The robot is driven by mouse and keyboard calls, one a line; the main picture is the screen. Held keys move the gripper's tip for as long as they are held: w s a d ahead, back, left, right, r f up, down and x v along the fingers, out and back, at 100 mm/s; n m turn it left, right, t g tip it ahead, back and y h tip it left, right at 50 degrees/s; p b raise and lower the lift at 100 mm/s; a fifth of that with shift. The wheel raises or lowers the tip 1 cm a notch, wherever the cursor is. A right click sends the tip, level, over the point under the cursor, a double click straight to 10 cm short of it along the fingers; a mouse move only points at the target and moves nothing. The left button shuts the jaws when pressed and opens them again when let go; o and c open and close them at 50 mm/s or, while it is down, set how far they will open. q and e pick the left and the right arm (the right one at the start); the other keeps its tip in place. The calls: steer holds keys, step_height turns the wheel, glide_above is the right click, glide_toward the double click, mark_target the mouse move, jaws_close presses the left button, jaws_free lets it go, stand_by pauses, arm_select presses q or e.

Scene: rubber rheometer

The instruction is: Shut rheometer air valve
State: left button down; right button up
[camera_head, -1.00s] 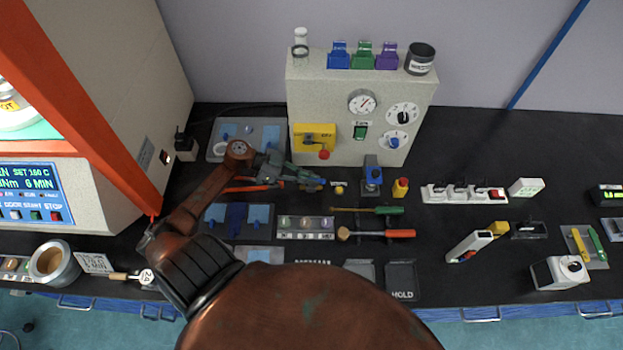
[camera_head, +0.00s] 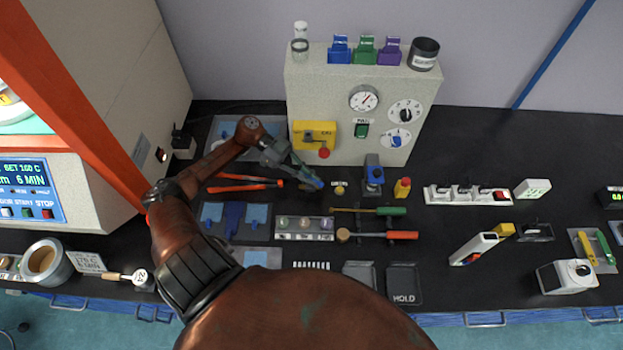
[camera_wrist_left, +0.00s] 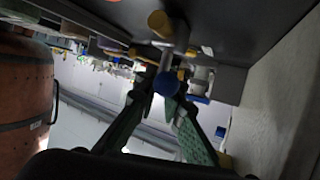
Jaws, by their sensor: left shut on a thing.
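My left gripper (camera_head: 304,172) reaches in from the left, low in front of the beige panel box (camera_head: 340,100). In the left wrist view its green fingers (camera_wrist_left: 168,98) close around a blue ball knob (camera_wrist_left: 166,84). The knob is on a grey lever whose far end has a brass-coloured part (camera_wrist_left: 160,24); this looks like the air valve. In the head view the fingers mostly hide the valve, and a bit of blue (camera_head: 316,183) shows at the fingertips. The lever's exact angle is hard to tell. My right gripper is in neither view.
A blue-topped grey device (camera_head: 373,178) and a small red-and-yellow item (camera_head: 402,188) stand just right. The bench is clear behind the power strip (camera_head: 465,194).

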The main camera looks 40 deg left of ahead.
arm_select(q)
steer(key=shift+s+f, duration=0.15)
steer(key=shift+f, duration=0.2)
steer(key=c, duration=2.1)
jaws_free()
steer(key=shift+a, duration=0.15)
steer(key=shift+o, duration=0.3)
steer(key=shift+r, duration=0.15)
steer(key=shift+r, duration=0.1)
steer(key=v, duration=1.1)
steer(key=shift+a, duration=0.35)
steer(key=shift+r, duration=0.25)
